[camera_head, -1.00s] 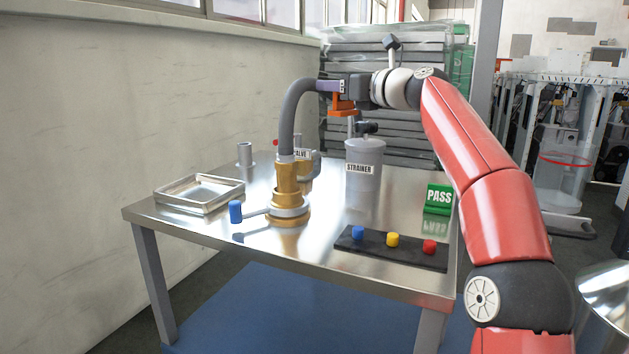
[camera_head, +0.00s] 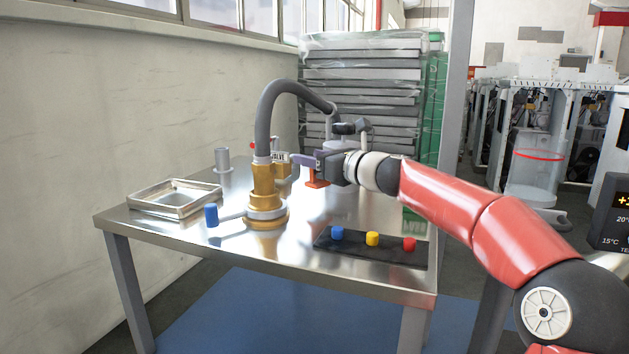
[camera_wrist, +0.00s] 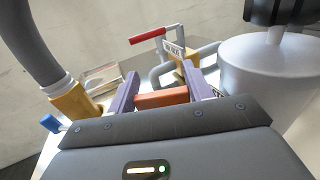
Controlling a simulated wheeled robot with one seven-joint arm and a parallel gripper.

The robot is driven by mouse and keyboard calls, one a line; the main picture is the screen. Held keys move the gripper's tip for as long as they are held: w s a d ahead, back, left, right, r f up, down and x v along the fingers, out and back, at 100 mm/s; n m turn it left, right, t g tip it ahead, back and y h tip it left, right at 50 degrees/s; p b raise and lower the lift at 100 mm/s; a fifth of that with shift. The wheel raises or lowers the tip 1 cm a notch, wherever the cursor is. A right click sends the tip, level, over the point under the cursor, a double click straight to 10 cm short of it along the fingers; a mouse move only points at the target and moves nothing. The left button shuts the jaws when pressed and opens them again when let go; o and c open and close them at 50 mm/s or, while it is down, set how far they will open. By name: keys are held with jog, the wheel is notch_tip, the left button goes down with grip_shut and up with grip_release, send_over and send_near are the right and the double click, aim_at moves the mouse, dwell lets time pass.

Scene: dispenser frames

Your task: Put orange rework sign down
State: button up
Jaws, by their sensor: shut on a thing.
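The orange rework sign (camera_head: 316,178) hangs below my gripper (camera_head: 304,161), low over the back middle of the steel table, right of the brass fitting with the grey hose. In the wrist view the sign (camera_wrist: 162,98) shows as an orange bar between the two purple fingers of my gripper (camera_wrist: 160,74), which is shut on it. No lettering on it can be read. I cannot tell whether its foot touches the tabletop.
The steel table (camera_head: 190,244) carries a brass fitting (camera_head: 264,196), a metal tray (camera_head: 150,207) and a black mat (camera_head: 385,252) with blue, yellow and red knobs. The grey strainer (camera_wrist: 262,75) and a red-handled valve (camera_wrist: 148,35) stand close to my gripper. Bare tabletop lies before the sign.

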aim_at(314, 175)
notch_tip(314, 175, down, 4)
jog(key=shift+f+b, duration=0.1)
jog(key=shift+b, duration=0.6)
jog(key=shift+f, duration=0.1)
jog(key=o, duration=1)
